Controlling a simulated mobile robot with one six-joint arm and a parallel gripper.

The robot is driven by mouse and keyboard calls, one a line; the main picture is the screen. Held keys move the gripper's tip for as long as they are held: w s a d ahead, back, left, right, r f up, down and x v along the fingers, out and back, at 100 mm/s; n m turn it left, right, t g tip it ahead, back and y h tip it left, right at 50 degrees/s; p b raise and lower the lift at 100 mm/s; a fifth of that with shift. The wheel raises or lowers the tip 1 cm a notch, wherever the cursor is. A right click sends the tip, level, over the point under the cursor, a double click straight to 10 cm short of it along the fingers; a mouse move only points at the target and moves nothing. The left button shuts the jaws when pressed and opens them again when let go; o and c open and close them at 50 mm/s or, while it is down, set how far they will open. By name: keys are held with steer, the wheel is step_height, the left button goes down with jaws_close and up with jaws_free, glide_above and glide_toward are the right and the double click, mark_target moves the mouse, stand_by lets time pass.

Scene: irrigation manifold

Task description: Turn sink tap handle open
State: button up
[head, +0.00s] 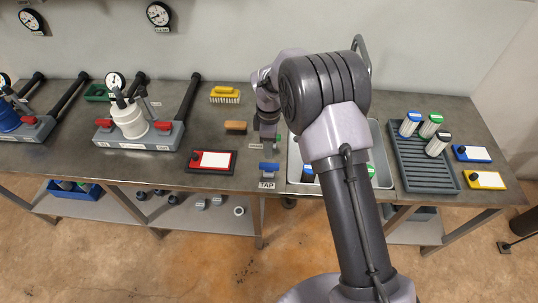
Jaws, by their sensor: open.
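The blue tap handle (268,166) is at the front edge of the bench, above a white label (267,185) reading TAP. It lies roughly crosswise in the picture. My gripper (268,138) points down just behind the handle, apart from it in the picture; it is open, with nothing seen between its fingers. Its height above the bench is hard to judge. The metal sink (381,155) is to the right of the handle. My arm covers most of the sink and whatever is in its middle.
A brown-topped brush (235,127) and a red-framed board (210,161) lie left of my gripper. A manifold with a white filter housing (130,120) stands further left. A dark drying rack (412,160) with several capped cylinders is right of the sink.

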step_height(320, 180, up, 8)
steer(key=p, duration=0.1)
steer(key=shift+f, duration=0.2)
steer(key=shift+r, duration=0.1)
